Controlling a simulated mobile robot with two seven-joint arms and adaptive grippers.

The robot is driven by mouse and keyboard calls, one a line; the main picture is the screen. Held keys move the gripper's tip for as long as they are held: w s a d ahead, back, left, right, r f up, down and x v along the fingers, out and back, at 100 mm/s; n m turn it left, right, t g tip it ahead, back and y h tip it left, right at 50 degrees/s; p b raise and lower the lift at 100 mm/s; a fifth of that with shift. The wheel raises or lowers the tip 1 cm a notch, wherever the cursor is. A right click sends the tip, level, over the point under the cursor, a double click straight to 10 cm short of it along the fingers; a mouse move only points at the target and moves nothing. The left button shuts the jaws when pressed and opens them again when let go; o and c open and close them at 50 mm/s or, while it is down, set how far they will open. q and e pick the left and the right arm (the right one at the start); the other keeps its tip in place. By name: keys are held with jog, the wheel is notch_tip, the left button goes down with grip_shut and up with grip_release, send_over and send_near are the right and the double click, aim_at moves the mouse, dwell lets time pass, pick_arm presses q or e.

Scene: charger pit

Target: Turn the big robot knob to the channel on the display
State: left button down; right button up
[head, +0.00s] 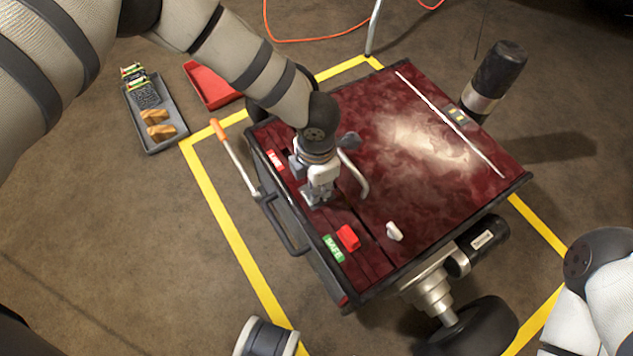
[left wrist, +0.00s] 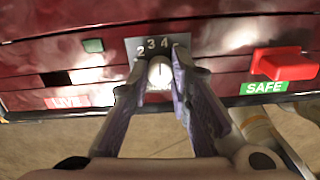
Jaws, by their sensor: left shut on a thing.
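The big robot is a dark red, box-shaped machine (head: 440,120) with wheels, in the middle of the head view. Its knob (left wrist: 160,73) is small and whitish, on a dark dial plate with the numerals 2, 3 and 4 (left wrist: 151,44) showing above it. The knob's pointer looks roughly upward, near 3 and 4; the exact setting is unclear. My left gripper (left wrist: 160,68) is shut on the knob, one finger on each side. In the head view my left gripper (head: 314,200) hides the knob. A small dark green panel (left wrist: 93,45) shows no readable channel. My right gripper is not in view.
A red switch block (head: 348,238) sits beside the green SAFE label (head: 333,248); a red label (head: 275,160) lies farther along that edge. A white piece (head: 394,231) stands on the top. A grey tray (head: 157,115) and red tray (head: 210,86) are on the floor left.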

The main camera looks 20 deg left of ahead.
pick_arm(q)
jog(key=m, duration=0.3)
jog(key=shift+m, duration=2.3)
jog(key=c, duration=1.5)
grip_release()
jog(key=shift+o, duration=0.2)
notch_tip(320, 180, up, 12)
jog(key=shift+w, duration=0.15)
